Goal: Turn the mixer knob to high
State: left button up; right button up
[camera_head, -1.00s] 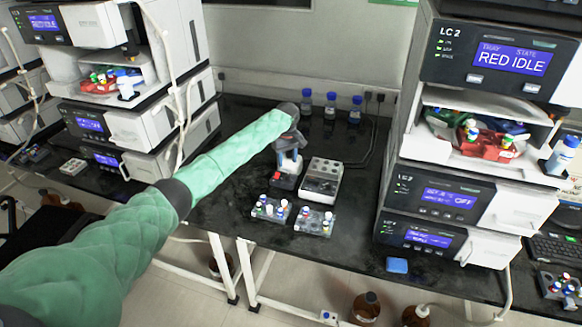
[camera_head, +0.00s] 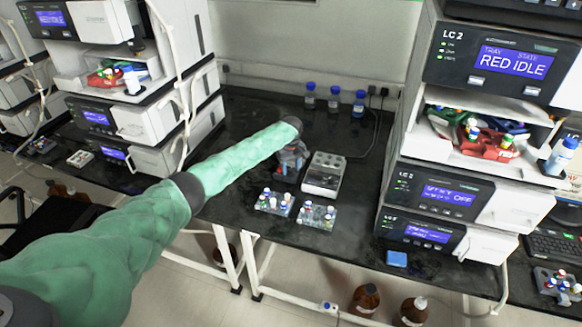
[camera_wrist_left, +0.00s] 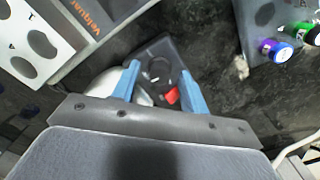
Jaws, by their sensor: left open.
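The mixer (camera_wrist_left: 150,50) shows in the left wrist view as a dark, sloped body with a round black knob (camera_wrist_left: 157,72). A small red part (camera_wrist_left: 171,96) sits just below the knob. A pale rounded part (camera_wrist_left: 108,84) is partly hidden behind the left finger. My left gripper (camera_wrist_left: 160,70) is open, its two blue fingers on either side of the knob in the picture. I cannot tell whether they touch it. In the head view, my left gripper (camera_head: 290,170) is over the mixer and hides most of it. My right gripper is not in view.
A grey-white device with round wells (camera_head: 325,175) stands right beside the mixer. Two vial racks (camera_head: 274,202) (camera_head: 317,214) are in front, near the bench edge. Several blue-capped bottles (camera_head: 334,100) stand at the back. Instrument stacks (camera_head: 440,190) flank the bench. Bare bench lies right of the device.

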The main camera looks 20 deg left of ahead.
pick_arm(q)
grip_shut()
